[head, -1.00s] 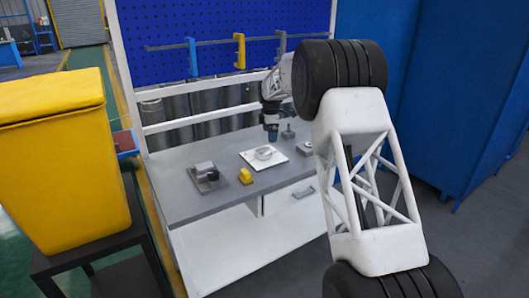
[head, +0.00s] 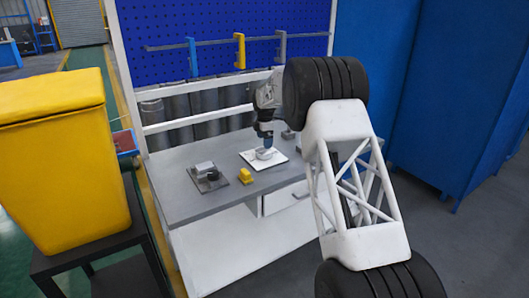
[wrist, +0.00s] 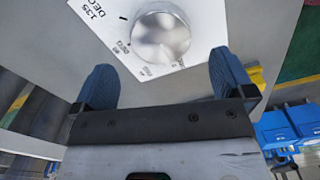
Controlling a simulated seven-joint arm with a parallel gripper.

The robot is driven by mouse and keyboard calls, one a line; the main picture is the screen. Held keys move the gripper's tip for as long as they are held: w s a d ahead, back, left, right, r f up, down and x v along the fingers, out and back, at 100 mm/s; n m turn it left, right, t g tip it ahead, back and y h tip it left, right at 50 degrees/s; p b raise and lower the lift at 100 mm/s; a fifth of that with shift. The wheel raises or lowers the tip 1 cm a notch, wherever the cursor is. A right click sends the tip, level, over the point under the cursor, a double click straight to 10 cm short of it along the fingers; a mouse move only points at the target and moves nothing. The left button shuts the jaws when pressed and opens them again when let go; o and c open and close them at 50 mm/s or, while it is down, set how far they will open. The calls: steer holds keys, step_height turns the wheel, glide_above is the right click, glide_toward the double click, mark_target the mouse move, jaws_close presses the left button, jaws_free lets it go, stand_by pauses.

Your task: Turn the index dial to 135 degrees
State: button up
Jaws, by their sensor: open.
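The index dial is a round silver knob (wrist: 160,38) on a white plate with printed degree marks; "135" shows near the plate's upper left in the wrist view. In the head view the white plate (head: 250,160) lies on the bench, with the dial mostly hidden under my gripper (head: 265,146). The dial's pointer setting is not clear.
A yellow block (head: 246,176) sits just in front of the plate. A grey fixture on a dark base (head: 207,178) stands to the left. The grey bench top (head: 185,208) is clear along its front left. A blue pegboard (head: 220,40) with a rail stands behind.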

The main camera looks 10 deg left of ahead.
mark_target(265, 151)
steer(key=shift+f, duration=3.25)
steer(key=shift+c, duration=0.5)
steer(key=c, duration=0.8)
steer(key=shift+o, duration=0.2)
